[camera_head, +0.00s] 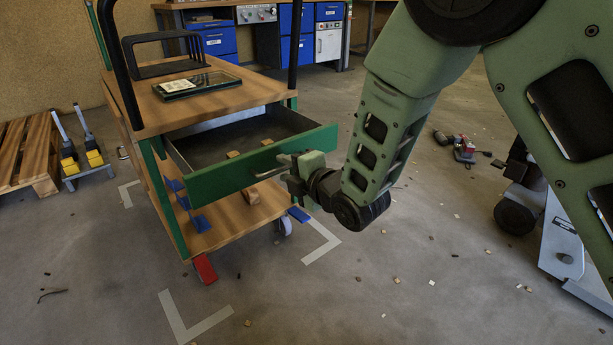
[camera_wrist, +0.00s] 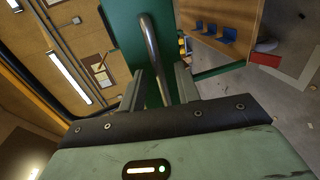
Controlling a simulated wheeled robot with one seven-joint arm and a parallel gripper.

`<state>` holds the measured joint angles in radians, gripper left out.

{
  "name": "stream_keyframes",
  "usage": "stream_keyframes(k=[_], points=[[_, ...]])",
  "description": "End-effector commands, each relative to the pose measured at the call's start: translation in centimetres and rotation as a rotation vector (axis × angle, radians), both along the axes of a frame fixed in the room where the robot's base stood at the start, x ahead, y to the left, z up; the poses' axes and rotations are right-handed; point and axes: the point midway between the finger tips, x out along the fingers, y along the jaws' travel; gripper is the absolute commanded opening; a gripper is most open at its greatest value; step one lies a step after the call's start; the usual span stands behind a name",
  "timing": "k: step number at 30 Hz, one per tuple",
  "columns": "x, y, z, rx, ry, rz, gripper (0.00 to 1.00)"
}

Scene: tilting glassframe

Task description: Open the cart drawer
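The cart drawer (camera_head: 235,175) has a green front and is pulled well out below the wooden cart top. Its inside shows from above. A metal bar handle (camera_head: 270,172) is on the drawer front. It also shows in the wrist view (camera_wrist: 150,45). My gripper (camera_head: 286,168) is at the handle, in front of the drawer. In the wrist view, my two fingers (camera_wrist: 160,85) stand apart, one on each side of the handle bar, with gaps visible beside it. The exact contact at the fingertips is hard to see.
The cart top (camera_head: 200,100) carries a black wire rack (camera_head: 165,55) and a flat framed panel (camera_head: 197,84). Blue brackets (camera_head: 188,205) are on the lower shelf. A pallet (camera_head: 28,155) stands left; a workbench (camera_head: 260,15) is behind. Small debris litters the open floor at right.

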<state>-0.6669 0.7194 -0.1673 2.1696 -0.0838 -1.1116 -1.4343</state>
Motion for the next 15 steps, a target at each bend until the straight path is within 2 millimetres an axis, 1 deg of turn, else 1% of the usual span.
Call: stream_keyframes(k=[5, 15], points=[[-2.3, -1.5, 0.9, -0.001, 0.002, 0.0, 0.33], [-8.8, -6.0, 2.4, -0.002, 0.003, 0.0, 0.33]])
